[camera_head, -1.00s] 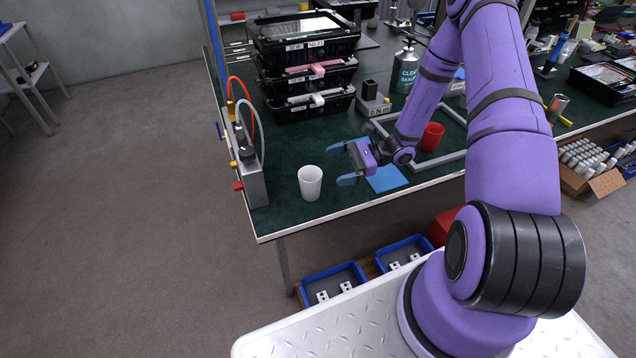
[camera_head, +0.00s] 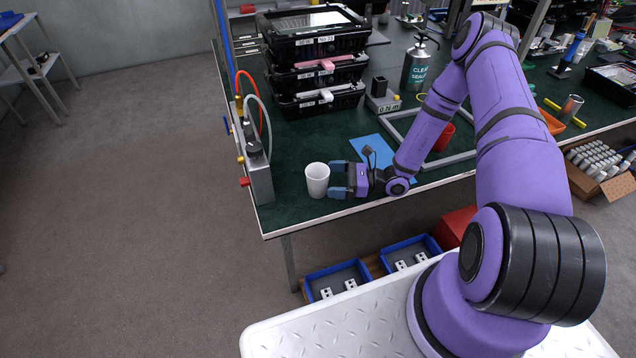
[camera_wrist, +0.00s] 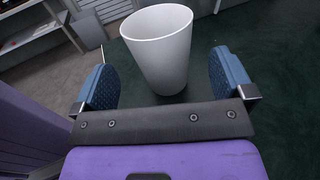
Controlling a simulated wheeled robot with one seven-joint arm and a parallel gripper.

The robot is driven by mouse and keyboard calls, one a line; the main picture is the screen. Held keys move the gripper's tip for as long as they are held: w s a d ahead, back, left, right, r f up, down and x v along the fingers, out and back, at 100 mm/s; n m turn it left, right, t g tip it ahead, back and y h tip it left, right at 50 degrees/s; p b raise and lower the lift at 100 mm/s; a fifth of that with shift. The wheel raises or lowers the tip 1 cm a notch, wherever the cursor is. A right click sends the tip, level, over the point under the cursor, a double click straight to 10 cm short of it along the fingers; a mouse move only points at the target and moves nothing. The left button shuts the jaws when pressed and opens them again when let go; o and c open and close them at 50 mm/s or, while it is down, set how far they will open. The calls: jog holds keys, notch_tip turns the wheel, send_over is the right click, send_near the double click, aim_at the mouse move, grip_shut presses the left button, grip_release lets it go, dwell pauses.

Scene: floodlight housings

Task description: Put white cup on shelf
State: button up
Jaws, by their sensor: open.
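The white cup (camera_head: 317,180) stands upright and empty-looking near the front left edge of the green table. My gripper (camera_head: 338,179) is open, low over the table, just right of the cup and pointing at it. In the wrist view the white cup (camera_wrist: 160,50) is straight ahead, between the lines of the two blue fingers (camera_wrist: 163,82), with room on both sides. I cannot tell whether a finger touches it. A light metal shelf (camera_head: 30,70) stands at the far left by the wall, apart from the table.
A grey box with red and white hoses (camera_head: 260,178) stands close left of the cup. Stacked black housings (camera_head: 315,60) are behind. A blue sheet (camera_head: 372,148), a grey frame (camera_head: 455,160) and a red cup (camera_head: 443,137) lie right. Floor at left is clear.

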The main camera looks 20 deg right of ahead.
aim_at(318, 176)
jog(key=x, duration=0.5)
jog(key=shift+w+r, duration=0.1)
jog(key=shift+r, duration=0.25)
jog(key=shift+a, duration=0.1)
jog(key=c, duration=1.1)
jog(key=shift+o, duration=0.2)
jog(key=shift+r, duration=0.1)
